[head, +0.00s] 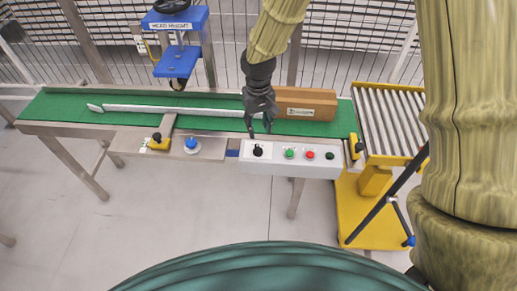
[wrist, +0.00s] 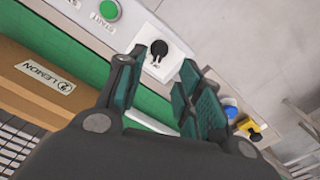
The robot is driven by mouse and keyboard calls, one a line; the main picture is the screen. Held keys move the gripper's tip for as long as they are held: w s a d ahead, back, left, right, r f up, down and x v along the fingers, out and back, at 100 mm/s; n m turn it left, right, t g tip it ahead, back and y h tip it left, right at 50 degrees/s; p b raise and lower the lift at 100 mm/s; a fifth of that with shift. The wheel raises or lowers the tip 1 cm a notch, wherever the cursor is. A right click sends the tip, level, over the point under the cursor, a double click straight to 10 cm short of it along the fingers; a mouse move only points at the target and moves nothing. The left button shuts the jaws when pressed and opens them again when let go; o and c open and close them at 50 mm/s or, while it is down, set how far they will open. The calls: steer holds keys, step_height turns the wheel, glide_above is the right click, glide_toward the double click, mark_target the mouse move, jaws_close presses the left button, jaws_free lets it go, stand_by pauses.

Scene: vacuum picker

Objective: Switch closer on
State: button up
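A black rotary switch (head: 258,151) sits at the left end of a white control box (head: 290,170) on the front of the conveyor. It also shows in the wrist view (wrist: 158,49), with its knob upright on a white plate; the label beneath it is too small to read. My gripper (head: 260,130) hangs pointing down just above and behind the switch. In the wrist view its fingers (wrist: 160,80) are apart with nothing between them, and the switch appears beyond the gap. I see no contact with the switch.
A green start button (head: 290,153), a red button (head: 310,155) and a dark knob (head: 330,156) line the box. A cardboard box (head: 305,103) lies on the green belt (head: 70,107) beside my gripper. A blue knob (head: 191,143) and roller table (head: 390,120) flank the controls.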

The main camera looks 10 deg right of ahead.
mark_target(258, 149)
steer(key=shift+f+p, duration=0.4)
steer(key=shift+f, duration=4.95)
jaws_close()
